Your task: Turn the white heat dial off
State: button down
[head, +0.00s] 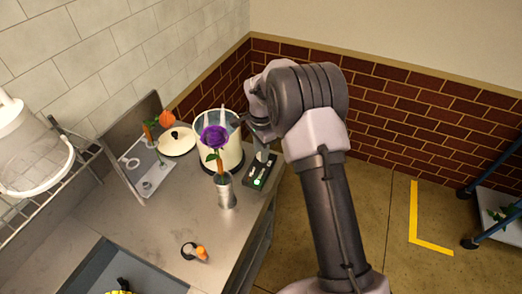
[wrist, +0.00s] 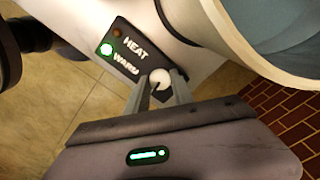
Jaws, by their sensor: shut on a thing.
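The white heat dial (wrist: 159,77) sits on a dark control panel (wrist: 140,60) marked HEAT and WARM in the wrist view. A green light (wrist: 106,49) glows on the panel, and the lamp beside it looks dull brown. My gripper (wrist: 158,84) is shut on the dial, with one finger on each side of it. The dial's pointer direction is hard to make out.
A cream lid (head: 177,141) lies farther left. A blue-framed cart (head: 492,190) stands at far right; the floor between is clear.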

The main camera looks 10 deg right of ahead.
jog(key=n+p, duration=0.1)
jog(key=n, duration=0.3)
jog(key=shift+r+p, duration=0.15)
jog(key=shift+p, duration=0.15)
jog(key=n+p, duration=0.1)
jog(key=n, duration=0.3)
jog(key=n+p, duration=0.1)
jog(key=n, duration=0.3)
jog(key=shift+n+p, duration=0.65)
jog(key=shift+n, duration=1.45)
jog(key=c, duration=1.1)
grip_release()
